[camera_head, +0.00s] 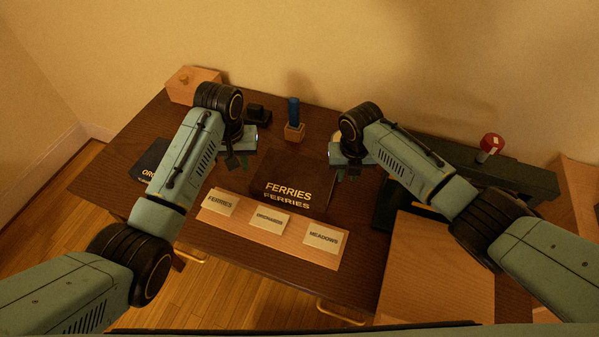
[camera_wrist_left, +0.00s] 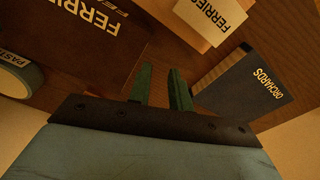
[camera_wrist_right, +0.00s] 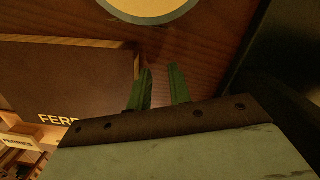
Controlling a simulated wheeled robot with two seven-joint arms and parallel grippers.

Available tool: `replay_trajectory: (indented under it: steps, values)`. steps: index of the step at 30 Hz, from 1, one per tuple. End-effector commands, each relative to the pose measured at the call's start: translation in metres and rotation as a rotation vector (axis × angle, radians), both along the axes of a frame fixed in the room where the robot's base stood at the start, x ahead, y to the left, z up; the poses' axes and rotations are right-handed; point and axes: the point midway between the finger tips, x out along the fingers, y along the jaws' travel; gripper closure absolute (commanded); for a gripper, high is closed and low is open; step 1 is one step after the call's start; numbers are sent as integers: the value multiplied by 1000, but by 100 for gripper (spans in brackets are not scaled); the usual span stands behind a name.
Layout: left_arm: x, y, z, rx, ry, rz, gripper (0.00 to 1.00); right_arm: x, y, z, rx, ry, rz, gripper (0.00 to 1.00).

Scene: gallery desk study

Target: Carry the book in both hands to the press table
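The dark brown book marked FERRIES (camera_head: 280,187) lies on the dark wooden desk (camera_head: 150,120), between my two grippers. It also shows in the left wrist view (camera_wrist_left: 85,50) and the right wrist view (camera_wrist_right: 60,85). My left gripper (camera_head: 238,165) is open and empty, off the book's left side; its two fingers show a gap (camera_wrist_left: 162,76). My right gripper (camera_head: 347,174) is open and empty by the book's right side; its fingers (camera_wrist_right: 160,76) are close to the book's edge, and contact cannot be told. I cannot tell for certain which surface is the press table.
A pale board (camera_head: 293,240) with FERRIES, ORCHARDS and MEADOWS cards lies in front of the book. A dark ORCHARDS book (camera_head: 152,158) lies left. A blue item in a wooden block (camera_head: 295,130) stands behind. A red-knobbed thing (camera_head: 491,144) and pale wooden surface (camera_head: 430,270) are right.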

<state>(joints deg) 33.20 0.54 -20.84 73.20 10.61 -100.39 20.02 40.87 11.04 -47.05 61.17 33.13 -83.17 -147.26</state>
Motion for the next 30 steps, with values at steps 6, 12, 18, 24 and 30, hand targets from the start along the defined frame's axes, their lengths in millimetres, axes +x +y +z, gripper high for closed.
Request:
replay_trajectory:
  steps: [6,12,18,24,30]
  values:
    - [-2,0,42,-2,-4,1,80,0,0,0,0,0,0,80]
    - [-4,0,57,-1,0,0,80,0,0,1,0,0,0,80]
    - [-4,0,59,-1,0,0,80,0,0,22,0,-5,1,80]
    - [-4,0,59,-1,0,0,80,-3,0,65,0,-6,2,80]
    - [-4,0,58,0,0,0,80,-6,0,102,0,-4,1,80]
